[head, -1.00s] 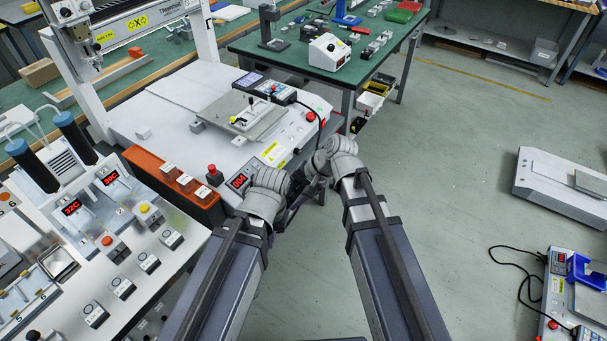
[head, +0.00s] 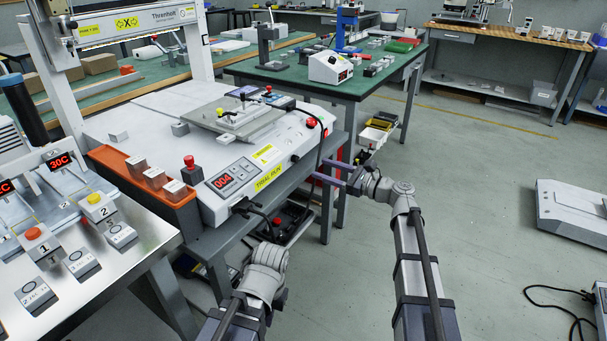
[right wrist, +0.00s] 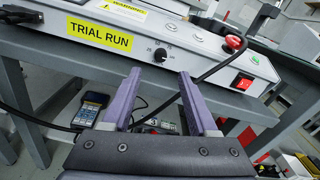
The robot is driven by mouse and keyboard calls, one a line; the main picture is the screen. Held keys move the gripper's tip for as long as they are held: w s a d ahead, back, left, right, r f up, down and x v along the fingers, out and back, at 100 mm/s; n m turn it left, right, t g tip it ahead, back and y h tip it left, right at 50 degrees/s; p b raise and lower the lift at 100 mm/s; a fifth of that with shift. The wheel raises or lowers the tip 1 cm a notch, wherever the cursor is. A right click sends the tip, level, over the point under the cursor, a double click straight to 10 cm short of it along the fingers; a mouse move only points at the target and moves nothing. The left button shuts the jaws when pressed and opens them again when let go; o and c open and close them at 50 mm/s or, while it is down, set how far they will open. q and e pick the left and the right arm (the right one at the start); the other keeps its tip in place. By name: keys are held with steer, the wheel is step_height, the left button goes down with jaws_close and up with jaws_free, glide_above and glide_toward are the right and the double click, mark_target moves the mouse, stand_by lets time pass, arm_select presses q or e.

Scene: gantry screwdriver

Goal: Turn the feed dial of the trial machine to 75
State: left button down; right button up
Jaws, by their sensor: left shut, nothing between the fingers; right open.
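The trial machine (head: 215,212) is a white box with a yellow TRIAL RUN label and a red display (head: 224,182) that seems to read 004. Its feed dial, a small black knob, shows on the front panel in the head view (head: 295,158) and the right wrist view (right wrist: 160,55). I cannot read its pointer. My right gripper (head: 322,172) is open and empty; in the right wrist view its purple fingers (right wrist: 160,74) point at the panel, one on either side of the knob's line, short of it. My left gripper (head: 265,272) is low in front of the machine, its fingers hidden.
A red button (right wrist: 235,43) and a red switch (right wrist: 243,82) lie right of the dial. A black cable (right wrist: 215,68) hangs between dial and button. A handheld pendant (right wrist: 91,108) lies below.

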mark_target(298, 160)
steer(key=shift+w, duration=0.1)
steer(key=shift+x, duration=3.8)
steer(key=shift+c, duration=0.3)
jaws_close()
